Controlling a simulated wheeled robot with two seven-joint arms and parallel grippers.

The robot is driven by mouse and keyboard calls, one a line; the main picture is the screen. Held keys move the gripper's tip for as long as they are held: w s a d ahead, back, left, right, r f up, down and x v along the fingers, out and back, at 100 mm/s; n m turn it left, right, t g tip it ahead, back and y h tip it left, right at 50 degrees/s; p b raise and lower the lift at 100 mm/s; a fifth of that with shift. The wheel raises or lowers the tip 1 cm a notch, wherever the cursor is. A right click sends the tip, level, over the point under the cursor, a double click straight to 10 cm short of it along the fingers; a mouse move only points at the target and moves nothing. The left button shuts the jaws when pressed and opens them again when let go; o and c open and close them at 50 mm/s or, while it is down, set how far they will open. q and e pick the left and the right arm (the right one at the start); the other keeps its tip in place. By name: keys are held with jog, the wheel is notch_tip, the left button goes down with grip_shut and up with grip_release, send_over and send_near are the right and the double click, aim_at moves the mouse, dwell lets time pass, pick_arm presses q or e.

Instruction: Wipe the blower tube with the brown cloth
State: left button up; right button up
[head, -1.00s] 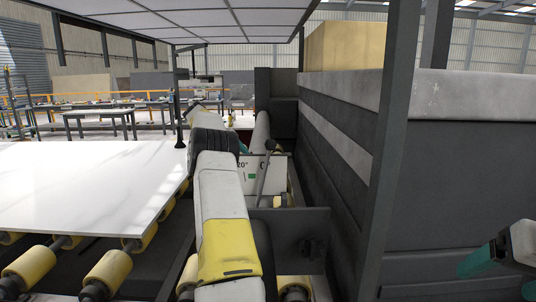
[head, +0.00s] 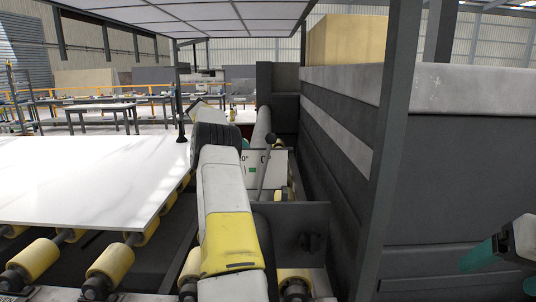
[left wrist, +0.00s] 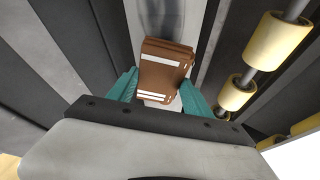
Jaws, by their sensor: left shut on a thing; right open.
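The brown cloth (left wrist: 166,68), a folded pad with white stripes, shows in the left wrist view. My left gripper (left wrist: 160,88) is shut on it between its teal fingers. A pale grey tube, which looks like the blower tube (left wrist: 160,15), lies just beyond the cloth; I cannot tell whether they touch. In the head view the grey blower tube (head: 263,125) rises behind my left forearm, which hides the cloth and most of the left gripper. My right gripper (head: 493,278) is open and empty at the lower right edge.
A white stone slab (head: 80,180) lies on yellow rollers (head: 110,265) to the left. A dark machine wall (head: 335,150) and a grey post (head: 385,150) stand close on the right. A dark lever (head: 266,165) stands near the tube.

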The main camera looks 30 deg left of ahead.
pick_arm(q)
jog(key=shift+w+d+f, duration=0.2)
jog(key=shift+d+f, duration=0.2)
jog(key=shift+f, duration=0.3)
jog(key=shift+s+d+r, duration=0.1)
jog(key=shift+s+d, duration=0.15)
jog(key=shift+s, duration=0.25)
jog(key=shift+s+d+r, duration=0.1)
jog(key=shift+s+d, duration=0.1)
jog(key=shift+s, duration=0.25)
jog(key=shift+s+d+f, duration=0.15)
jog(key=shift+s+d, duration=0.55)
jog(key=shift+s, duration=0.5)
jog(key=shift+s+d+f, duration=0.1)
jog(key=shift+s+d, duration=0.65)
jog(key=shift+s, duration=0.4)
jog(key=shift+s+d+f, duration=0.15)
jog(key=shift+s+d, duration=0.55)
jog(key=shift+s, duration=0.5)
jog(key=shift+s+d, duration=0.4)
jog(key=shift+s, duration=0.35)
jog(key=shift+s+d, duration=0.4)
jog(key=shift+s, duration=0.35)
jog(key=shift+r, duration=0.15)
jog(key=shift+a, duration=0.1)
